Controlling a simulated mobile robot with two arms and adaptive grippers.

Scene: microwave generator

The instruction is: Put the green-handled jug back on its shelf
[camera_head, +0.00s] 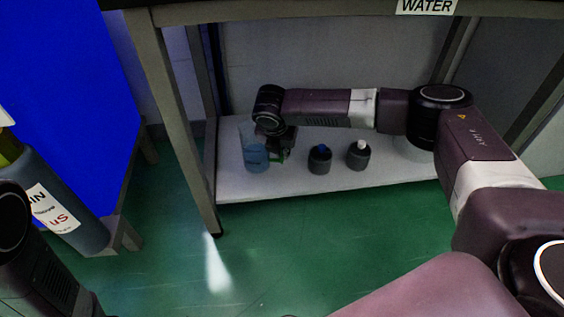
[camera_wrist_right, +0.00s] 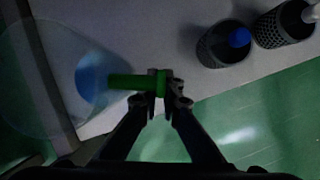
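The green-handled jug (camera_head: 253,150) is a translucent bluish vessel at the left end of the low white shelf (camera_head: 320,180), under the bench. It looks upright, on or just above the shelf surface; I cannot tell if it touches. In the right wrist view the jug (camera_wrist_right: 40,85) is at the left, and its green handle (camera_wrist_right: 130,82) reaches between my fingertips. My right gripper (camera_head: 281,155) is shut on the handle, with both fingers close around its end (camera_wrist_right: 163,95). My left gripper is out of view; only part of my left arm shows at the lower left.
A bench leg (camera_head: 180,120) rises at the shelf's left front. A labelled bluish container (camera_head: 62,205) stands at left. The green floor in front is clear.

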